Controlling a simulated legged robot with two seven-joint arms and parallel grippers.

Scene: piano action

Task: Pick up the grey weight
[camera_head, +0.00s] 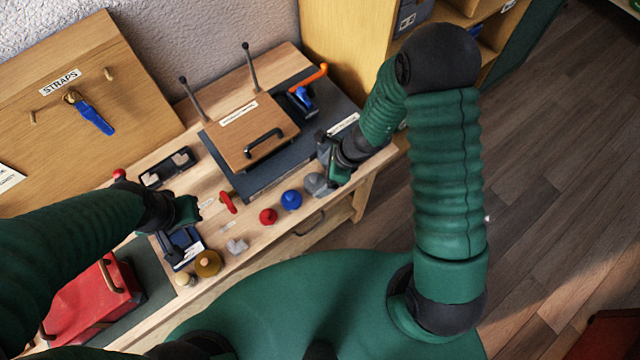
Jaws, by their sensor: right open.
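The grey weight (314,184) is a small rounded knob-like piece near the front edge of the wooden bench, at the right end of a row. A blue weight (291,200) and a red weight (268,216) stand to its left. My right gripper (332,181) is open, right at the grey weight's right side, and partly covers it; I cannot tell whether they touch. My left gripper (192,210) is over the left part of the bench, away from the grey weight. Its fingers are too dark and small to read.
A wooden box with a handle (248,130) stands on a dark mat behind the weights. A red handle piece (228,202), a brass-coloured round piece (208,263) and a light grey piece (236,246) lie further left. A red toolbox (90,305) is at lower left.

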